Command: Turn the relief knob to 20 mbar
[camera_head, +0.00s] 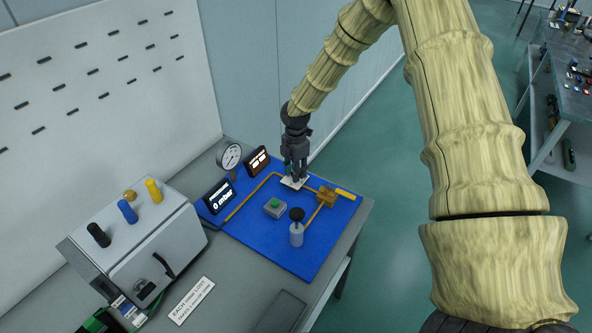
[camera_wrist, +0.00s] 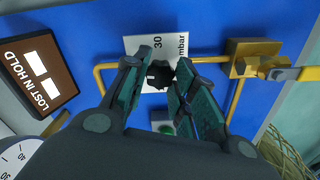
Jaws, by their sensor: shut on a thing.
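The relief knob (camera_wrist: 159,77) is black and sits on a white scale plate (camera_wrist: 141,44), where "30" and "mbar" can be read. My gripper (camera_wrist: 157,70) has its two fingers on either side of the knob and is shut on it. In the head view my gripper (camera_head: 294,174) points down onto the white plate (camera_head: 289,184), and the knob is hidden there. The knob's pointer and the rest of the scale cannot be made out. A dark display (camera_head: 219,199) reads "0 mbar".
A brown display (camera_wrist: 40,77) reads "LOST IN HOLD". A round gauge (camera_head: 230,156) stands behind the blue panel (camera_head: 262,238). Brass pipe, a yellow-handled valve (camera_head: 327,196), a green button (camera_head: 275,206) and a black-topped plunger (camera_head: 296,230) are close by. A grey box (camera_head: 140,245) stands left.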

